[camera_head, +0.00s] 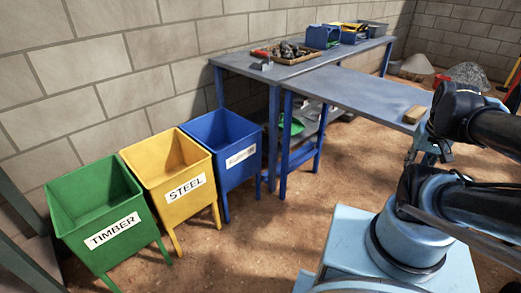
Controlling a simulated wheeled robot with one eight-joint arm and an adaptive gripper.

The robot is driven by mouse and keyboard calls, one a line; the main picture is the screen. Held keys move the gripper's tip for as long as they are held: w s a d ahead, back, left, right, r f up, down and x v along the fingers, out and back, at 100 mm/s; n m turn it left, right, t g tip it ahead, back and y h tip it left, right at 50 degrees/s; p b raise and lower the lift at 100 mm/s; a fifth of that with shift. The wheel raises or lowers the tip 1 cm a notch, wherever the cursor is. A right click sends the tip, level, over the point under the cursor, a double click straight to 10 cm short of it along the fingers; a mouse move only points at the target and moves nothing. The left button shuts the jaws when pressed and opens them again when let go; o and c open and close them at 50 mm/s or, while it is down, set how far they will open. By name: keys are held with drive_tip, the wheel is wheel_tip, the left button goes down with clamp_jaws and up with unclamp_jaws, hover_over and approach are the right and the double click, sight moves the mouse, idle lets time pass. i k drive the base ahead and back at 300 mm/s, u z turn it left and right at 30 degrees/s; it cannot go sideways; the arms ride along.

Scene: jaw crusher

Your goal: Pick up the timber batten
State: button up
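A short tan block (414,114), which looks like the timber batten, lies at the right end of the nearer blue-grey table (360,92). My dark arm reaches in from the right. What looks like my gripper (418,152) is a small light-blue part at the arm's far end, just below the block in the picture. Arm links partly cover it. Its fingers are too small and hidden to tell whether they are open or shut, or whether they touch the block.
Green TIMBER (120,249), yellow STEEL (199,202) and blue (240,175) bins stand along the block wall. A rock tray (288,54) and blue containers (322,36) sit on the back bench (235,60). A gravel heap (467,75) lies behind. The dirt floor between bins and my base is clear.

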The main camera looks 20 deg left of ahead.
sight(412, 116)
drive_tip(key=u, duration=0.85)
drive_tip(key=k, duration=1.35)
drive_tip(key=z, duration=0.9)
drive_tip(key=i, duration=1)
drive_tip(key=z, duration=0.05)
